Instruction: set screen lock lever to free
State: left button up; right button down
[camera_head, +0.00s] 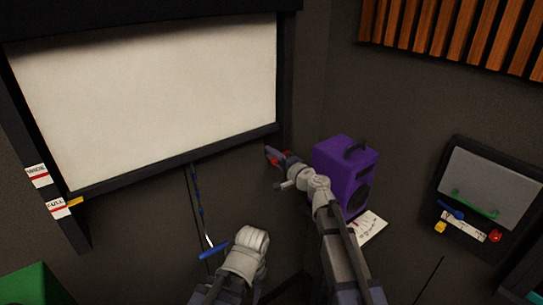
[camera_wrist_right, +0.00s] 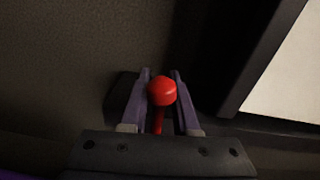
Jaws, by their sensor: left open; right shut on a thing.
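The lever (camera_wrist_right: 162,92) has a red ball knob on a short red stem and a dark base plate on the wall, beside the lower corner of the screen. In the right wrist view the two purple fingers of my right gripper (camera_wrist_right: 161,88) are shut on it, one on each side. In the head view my right gripper (camera_head: 277,158) reaches the screen's lower right corner, where a bit of red shows. The lever's markings are not visible. My left gripper (camera_head: 253,236) is open and empty below the screen, right of the hanging blue handle.
The white screen (camera_head: 155,95) sits in a dark frame. A blue pull handle (camera_head: 214,249) hangs on a cord below it. A purple speaker (camera_head: 343,172) stands close to my right arm. A grey panel (camera_head: 490,188) with coloured controls is at right.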

jog(key=n, duration=0.1)
jog(key=f+n+b, duration=0.1)
jog(key=shift+w+d+f+n, duration=0.1)
jog(key=shift+d+f+n, duration=0.05)
jog(key=shift+f+n, duration=0.2)
jog(key=shift+w+d+f+n+b, duration=0.15)
jog(key=shift+f+n+b, duration=0.25)
jog(key=shift+n, duration=0.45)
jog(key=shift+w+d+f+n+b, duration=0.1)
jog(key=shift+d+f+n+b, duration=0.1)
jog(key=shift+n+b, duration=0.45)
jog(key=shift+n, duration=0.25)
jog(key=c, duration=0.9)
grip_release()
